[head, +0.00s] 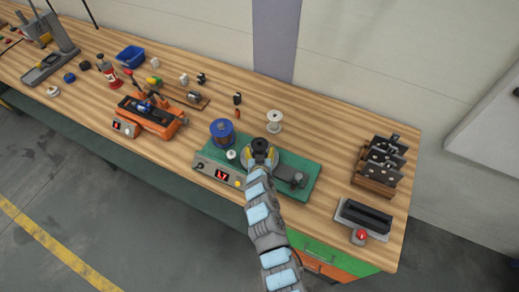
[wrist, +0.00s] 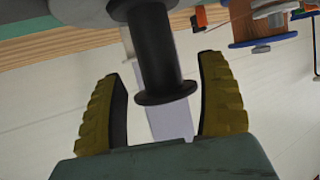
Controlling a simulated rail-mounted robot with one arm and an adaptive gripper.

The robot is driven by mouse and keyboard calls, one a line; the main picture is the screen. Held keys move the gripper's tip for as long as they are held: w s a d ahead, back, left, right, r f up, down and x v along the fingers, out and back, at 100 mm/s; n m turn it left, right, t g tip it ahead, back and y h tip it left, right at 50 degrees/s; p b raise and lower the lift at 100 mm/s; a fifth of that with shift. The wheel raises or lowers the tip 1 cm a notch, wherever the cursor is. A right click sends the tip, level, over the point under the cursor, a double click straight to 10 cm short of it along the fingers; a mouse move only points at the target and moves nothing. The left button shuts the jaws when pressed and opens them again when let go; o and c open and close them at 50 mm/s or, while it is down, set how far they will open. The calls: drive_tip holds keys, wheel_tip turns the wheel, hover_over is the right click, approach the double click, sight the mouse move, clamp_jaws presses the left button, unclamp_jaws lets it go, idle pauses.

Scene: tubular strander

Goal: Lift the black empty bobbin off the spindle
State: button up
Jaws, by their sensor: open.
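My gripper (wrist: 162,70) is open, with one yellow ridged finger on each side of the bobbin's core. Gaps show between both fingers and the bobbin. My gripper (head: 260,153) also shows at the machine in the head view, partly covered by my arm. The spindle is hidden.
A blue-flanged spool (head: 222,131) stands on the machine left of my gripper. A white spool (head: 274,120) stands behind it on the wooden bench. A rack of dark plates (head: 380,163) and a red button (head: 360,235) are at the right. An orange device (head: 150,113) is at the left.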

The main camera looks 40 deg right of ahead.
drive_tip(key=shift+x, duration=1.25)
drive_tip(key=c, duration=1.3)
